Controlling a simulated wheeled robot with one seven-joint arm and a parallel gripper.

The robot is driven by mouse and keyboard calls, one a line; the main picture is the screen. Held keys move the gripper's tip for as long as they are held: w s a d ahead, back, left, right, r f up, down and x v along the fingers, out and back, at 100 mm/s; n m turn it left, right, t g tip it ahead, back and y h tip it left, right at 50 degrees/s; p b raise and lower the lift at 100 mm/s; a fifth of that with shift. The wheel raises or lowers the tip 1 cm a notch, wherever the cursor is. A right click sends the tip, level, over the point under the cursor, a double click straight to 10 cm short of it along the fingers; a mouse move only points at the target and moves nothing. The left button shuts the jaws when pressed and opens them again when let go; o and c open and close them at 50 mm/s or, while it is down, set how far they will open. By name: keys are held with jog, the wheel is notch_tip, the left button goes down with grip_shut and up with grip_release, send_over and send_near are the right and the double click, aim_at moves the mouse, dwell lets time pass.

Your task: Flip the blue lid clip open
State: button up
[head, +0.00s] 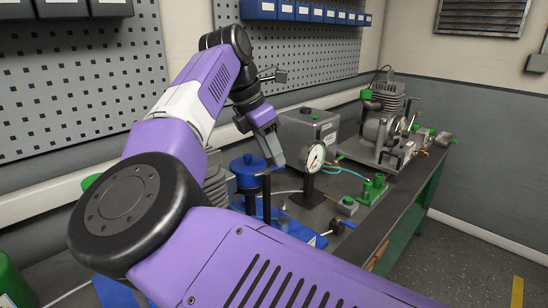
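A blue lid (247,165) with a small knob sits on a round blue vessel on the bench, left of the gauge. A thin blue piece (270,169) sticks out from the lid's right side; it may be the lid clip, but it is too small to tell its state. My gripper (278,160) points down from above, just right of the lid and close to that thin piece. I cannot tell whether it touches it. Its grey fingers are seen side-on, so the gap between them is hidden.
A round dial gauge (313,158) on a dark stand is close on the right of my gripper. Behind it is a grey box (308,133). Green fittings (374,187) stand farther right, and an engine (385,115) is at the back. My arm hides much of the near bench.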

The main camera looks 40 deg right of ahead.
jog(key=shift+x, duration=1)
jog(key=shift+c, duration=0.3)
grip_shut()
jog(key=shift+w+n+t+b, duration=0.2)
jog(key=shift+n+t+b, duration=0.1)
jog(key=shift+n, duration=0.55)
jog(key=shift+w+n+t+b, duration=0.2)
jog(key=shift+n+t, duration=0.1)
jog(key=shift+n, duration=0.55)
